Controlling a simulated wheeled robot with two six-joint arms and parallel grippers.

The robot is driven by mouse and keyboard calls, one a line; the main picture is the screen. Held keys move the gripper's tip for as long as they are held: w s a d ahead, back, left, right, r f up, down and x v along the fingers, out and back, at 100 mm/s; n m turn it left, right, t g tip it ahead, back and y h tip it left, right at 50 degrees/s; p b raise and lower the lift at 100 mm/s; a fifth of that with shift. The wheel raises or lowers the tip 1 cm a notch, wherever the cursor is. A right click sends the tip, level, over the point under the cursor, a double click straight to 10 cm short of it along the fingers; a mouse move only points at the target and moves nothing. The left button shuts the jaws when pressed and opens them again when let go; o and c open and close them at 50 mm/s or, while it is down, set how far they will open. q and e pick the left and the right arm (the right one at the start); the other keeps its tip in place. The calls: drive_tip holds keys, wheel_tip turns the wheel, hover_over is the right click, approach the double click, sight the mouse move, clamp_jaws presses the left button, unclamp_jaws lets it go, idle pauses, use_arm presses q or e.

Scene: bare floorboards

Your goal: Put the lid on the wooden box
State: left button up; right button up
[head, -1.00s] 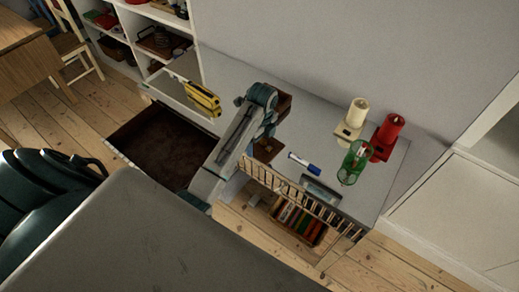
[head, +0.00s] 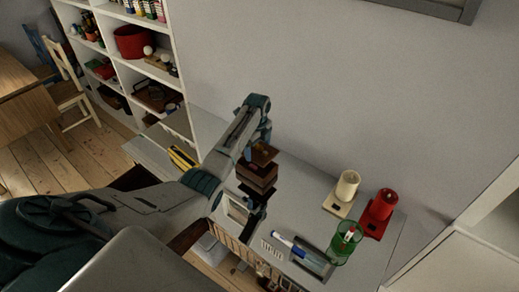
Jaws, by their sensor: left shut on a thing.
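The wooden box (head: 257,178) is a small brown box on the grey tabletop, near the middle of the head view. A flat brown lid (head: 264,154) shows just above it in the picture, under my left gripper (head: 262,142). My left gripper points down and is shut on the lid, seemingly holding it over the box. Whether the lid touches the box cannot be told. The fingertips are partly hidden by my own wrist.
A blue-and-white marker (head: 289,242) lies in front. A yellow object (head: 184,158) lies left. A shelf unit (head: 178,75) stands behind left.

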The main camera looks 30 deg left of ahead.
sight(258, 151)
use_arm(q)
drive_tip(key=shift+s+r, duration=0.3)
drive_tip(key=shift+s, duration=0.1)
use_arm(e)
drive_tip(key=s, duration=0.5)
use_arm(q)
drive_tip(key=shift+w+f, duration=0.1)
drive_tip(key=shift+w, duration=0.1)
drive_tip(key=shift+w+f, duration=0.1)
drive_tip(key=shift+f, duration=0.85)
drive_tip(key=shift+f+b, duration=0.4)
drive_tip(key=shift+b, duration=0.05)
wheel_tip(258, 151, down, 2)
drive_tip(key=shift+f+b, duration=0.1)
drive_tip(key=shift+b, duration=0.55)
drive_tip(key=shift+f, duration=0.2)
use_arm(e)
drive_tip(key=shift+w+f, duration=1.2)
drive_tip(key=shift+w, duration=0.3)
drive_tip(key=shift+a, duration=0.2)
